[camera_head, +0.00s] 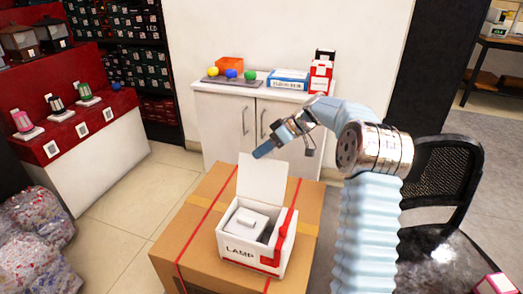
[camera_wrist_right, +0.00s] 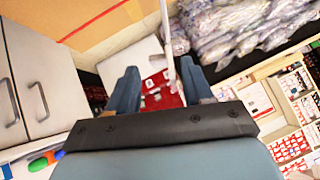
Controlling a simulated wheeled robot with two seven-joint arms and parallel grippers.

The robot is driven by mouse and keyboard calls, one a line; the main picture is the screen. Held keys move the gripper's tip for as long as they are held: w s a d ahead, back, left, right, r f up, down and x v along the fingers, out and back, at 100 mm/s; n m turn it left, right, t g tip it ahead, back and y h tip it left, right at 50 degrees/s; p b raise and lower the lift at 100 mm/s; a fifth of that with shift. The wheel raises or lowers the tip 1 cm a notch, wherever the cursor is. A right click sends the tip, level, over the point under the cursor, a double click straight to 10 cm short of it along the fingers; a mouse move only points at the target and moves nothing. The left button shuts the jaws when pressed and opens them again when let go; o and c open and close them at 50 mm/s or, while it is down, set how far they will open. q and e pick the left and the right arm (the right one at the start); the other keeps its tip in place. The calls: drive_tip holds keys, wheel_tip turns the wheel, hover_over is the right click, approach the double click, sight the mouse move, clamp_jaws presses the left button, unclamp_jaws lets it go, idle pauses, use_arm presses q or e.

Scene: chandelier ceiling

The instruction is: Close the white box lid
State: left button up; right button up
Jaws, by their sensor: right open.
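The white box (camera_head: 253,250), marked LAMP with red trim, sits open on a large cardboard carton. Its white lid (camera_head: 263,178) stands upright at the back edge. A white lamp item (camera_head: 248,222) lies inside. My right gripper (camera_head: 263,150) reaches in from the right and is just above the lid's top edge in the head view. In the wrist view the two blue fingers of my right gripper (camera_wrist_right: 158,88) are spread apart. A thin white edge, which looks like the lid (camera_wrist_right: 171,45), shows between them near the right finger; contact cannot be told. My left gripper is out of view.
The cardboard carton (camera_head: 195,215) has red straps and clear room around the box. Behind is a white cabinet (camera_head: 225,125) with coloured balls and small boxes. A black chair (camera_head: 445,175) stands at right. Wrapped bags (camera_head: 35,245) lie at left.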

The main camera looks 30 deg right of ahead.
drive_tip(key=shift+w+a+f, duration=0.2)
drive_tip(key=shift+a+f, duration=0.2)
clamp_jaws()
